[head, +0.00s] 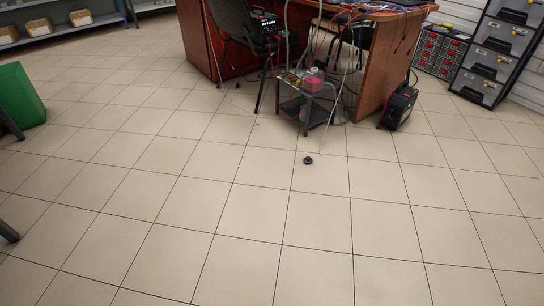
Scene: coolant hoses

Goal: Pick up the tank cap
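A small black round object (308,160), which looks like the tank cap, lies on the tiled floor in front of the desk area. It is small in the view, so its details cannot be made out. Neither my left nor my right gripper shows in the head view.
A low grey cart (304,108) with a pink item stands just behind the cap. A wooden desk (384,70), a chair (236,28) and a black machine (399,107) are behind and beside it. A green box (20,95) stands far left. The foreground floor is clear.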

